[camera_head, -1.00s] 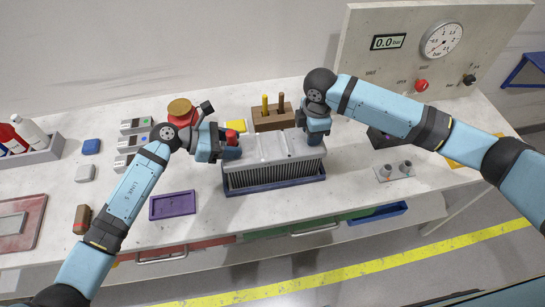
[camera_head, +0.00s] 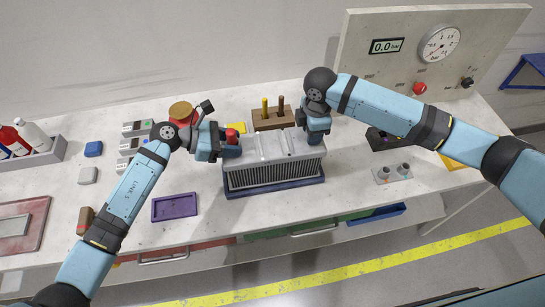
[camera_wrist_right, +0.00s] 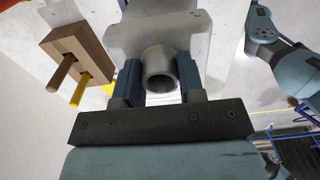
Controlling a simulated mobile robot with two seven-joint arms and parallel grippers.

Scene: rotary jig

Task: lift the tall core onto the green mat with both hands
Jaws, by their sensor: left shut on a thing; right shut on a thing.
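The tall core (camera_head: 274,172) is a grey finned block with a pale metal top. It stands upright, over a dark blue tray (camera_head: 275,190) whose rim shows below its front; I cannot tell whether they touch. My left gripper (camera_head: 229,146) is shut on the core's left end, where the hold is partly hidden. My right gripper (camera_head: 315,135) is at the far right end of the core. In the right wrist view its blue fingers (camera_wrist_right: 160,85) are shut on a round grey pipe stub (camera_wrist_right: 158,66) of the core. No green mat can be made out.
A wooden block with two upright pegs (camera_head: 271,119) stands close behind the core. A purple tray (camera_head: 175,206) lies front left, and a grey fixture with two posts (camera_head: 392,173) lies right. A gauge panel (camera_head: 425,50) stands at the back right. Drawers (camera_head: 292,232) line the bench front.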

